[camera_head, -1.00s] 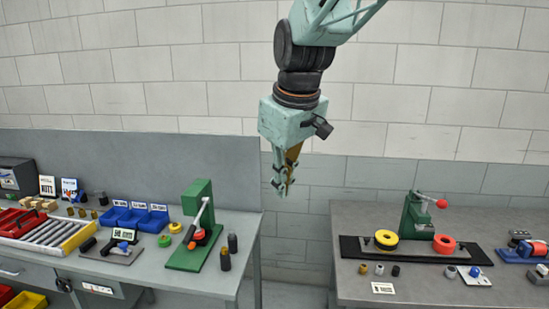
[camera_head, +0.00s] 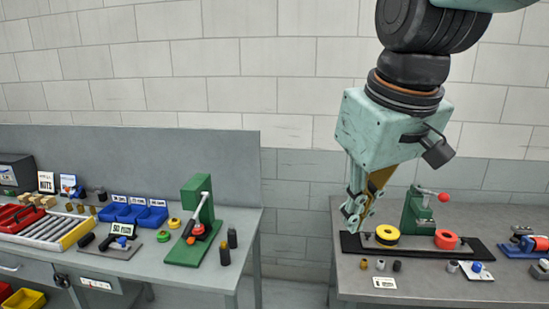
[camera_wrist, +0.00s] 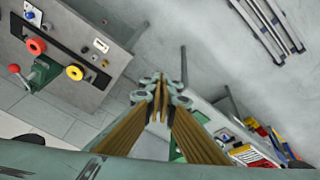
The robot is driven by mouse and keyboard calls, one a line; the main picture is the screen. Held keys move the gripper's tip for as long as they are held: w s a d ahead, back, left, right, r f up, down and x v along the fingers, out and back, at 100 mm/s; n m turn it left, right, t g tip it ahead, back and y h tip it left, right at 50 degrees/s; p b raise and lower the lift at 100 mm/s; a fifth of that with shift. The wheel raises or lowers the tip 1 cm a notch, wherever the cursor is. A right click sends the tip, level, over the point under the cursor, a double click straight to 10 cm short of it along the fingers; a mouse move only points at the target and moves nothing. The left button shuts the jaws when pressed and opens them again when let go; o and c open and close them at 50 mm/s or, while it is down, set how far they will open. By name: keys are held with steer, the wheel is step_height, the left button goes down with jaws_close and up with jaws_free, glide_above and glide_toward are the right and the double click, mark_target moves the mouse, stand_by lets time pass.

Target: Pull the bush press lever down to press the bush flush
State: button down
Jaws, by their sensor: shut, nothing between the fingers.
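A small green press (camera_head: 416,212) stands on the right bench, with a lever ending in a red ball (camera_head: 443,197), sticking out to the right. A dark base plate (camera_head: 470,250) at its foot holds a yellow ring part (camera_head: 387,235) and an orange-red ring part (camera_head: 445,240). The press also shows in the wrist view (camera_wrist: 44,72), with its red ball (camera_wrist: 14,69). A second green press (camera_head: 197,205) with a grey lever is on the left bench. I cannot tell which is the bush press. My gripper (camera_head: 352,220) is shut and empty, left of the right-hand press, apart from both levers.
The right bench (camera_head: 410,290) carries several small bushes (camera_head: 380,265) and a blue-red tool at its right end. The left bench (camera_head: 190,276) has blue bins (camera_head: 130,213) and a roller tray (camera_head: 45,230). A gap of open floor separates the benches.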

steer(key=s+d+f+m+b, duration=0.1)
steer(key=s+d+f+m, duration=0.1)
steer(key=s, duration=0.7)
steer(key=s+d+f+m+b, duration=0.1)
steer(key=s+d+f, duration=0.3)
steer(key=s, duration=0.6)
steer(key=shift+s+d+f+m+h+b, duration=0.15)
steer(key=shift+d+f+m+h+b, duration=0.2)
steer(key=shift+f+m, duration=0.35)
steer(key=shift+r, duration=0.2)
steer(key=w+a+r+n+p, duration=0.1)
steer(key=w+a+r+n, duration=0.15)
steer(key=w+a, duration=0.65)
steer(key=w+a+r+n+y+p, duration=0.1)
steer(key=w+a+r+n+p, duration=0.15)
steer(key=w, duration=1.15)
steer(key=w+a+r+n+p, duration=0.1)
steer(key=w+a+r+n, duration=0.15)
steer(key=w+a, duration=0.65)
steer(key=w+a+f+n+p, duration=0.1)
steer(key=w+a+f+n, duration=0.2)
steer(key=w+a+f, duration=0.2)
steer(key=w+a+f+n+p, duration=0.1)
steer(key=w+a+f+n, duration=0.2)
steer(key=w+a, duration=0.8)
steer(key=w+a+f+n+p, duration=0.2)
steer(key=w+a+f, duration=0.6)
steer(key=a, duration=0.6)
steer(key=shift+n+g+y, duration=0.4)
steer(key=shift+n+y, duration=0.05)
